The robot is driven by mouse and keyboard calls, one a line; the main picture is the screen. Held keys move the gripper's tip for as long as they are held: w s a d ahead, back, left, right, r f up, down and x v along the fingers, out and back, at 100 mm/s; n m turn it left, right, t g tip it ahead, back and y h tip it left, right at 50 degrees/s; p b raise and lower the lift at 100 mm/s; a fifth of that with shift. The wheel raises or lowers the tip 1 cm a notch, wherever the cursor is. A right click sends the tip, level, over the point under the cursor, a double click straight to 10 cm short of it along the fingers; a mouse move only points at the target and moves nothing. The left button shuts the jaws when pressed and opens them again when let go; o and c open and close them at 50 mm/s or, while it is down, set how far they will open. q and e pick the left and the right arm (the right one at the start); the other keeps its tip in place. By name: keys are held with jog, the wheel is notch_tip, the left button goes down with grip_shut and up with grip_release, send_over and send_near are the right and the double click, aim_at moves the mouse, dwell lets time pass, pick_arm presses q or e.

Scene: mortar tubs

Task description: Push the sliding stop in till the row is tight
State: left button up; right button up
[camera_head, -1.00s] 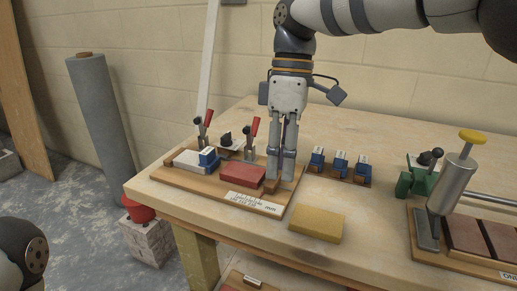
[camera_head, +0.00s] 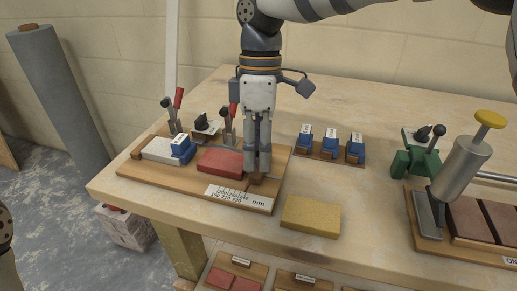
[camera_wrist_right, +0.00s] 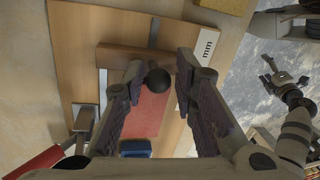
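The sliding stop is a wooden bar (camera_wrist_right: 128,57) with a black knob (camera_wrist_right: 157,79) in the right wrist view; in the head view little of its wood (camera_head: 257,180) shows under my fingers. My right gripper (camera_head: 257,170) points down at it. Its fingers (camera_wrist_right: 160,72) stand open on both sides of the knob, with narrow gaps. The row on the wooden board (camera_head: 150,178) has a pale block (camera_head: 160,150), a blue block (camera_head: 182,150) and a red block (camera_head: 220,162). My left gripper (camera_wrist_right: 280,80) appears open, far off in the wrist view.
Red-handled clamps (camera_head: 178,100) stand behind the row. A scale marked mm (camera_head: 240,198) lies along the board's front. A yellow block (camera_head: 311,216) lies to the right, and several blue blocks (camera_head: 330,142) stand behind it. A green fixture (camera_head: 415,160) and metal cylinder (camera_head: 462,170) stand farther right.

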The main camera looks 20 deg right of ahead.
aim_at(234, 164)
jog(key=shift+c, duration=0.6)
grip_shut()
jog(key=a, duration=0.1)
jog(key=w+a, duration=0.1)
jog(key=w+a+b, duration=0.1)
jog(key=shift+w+f, duration=0.15)
jog(key=shift+f, duration=0.1)
jog(key=shift+w+a+r, duration=0.15)
jog(key=shift+w+a, duration=0.05)
jog(key=shift+a, duration=0.25)
jog(key=shift+o, duration=0.6)
grip_release()
jog(key=shift+r, duration=0.15)
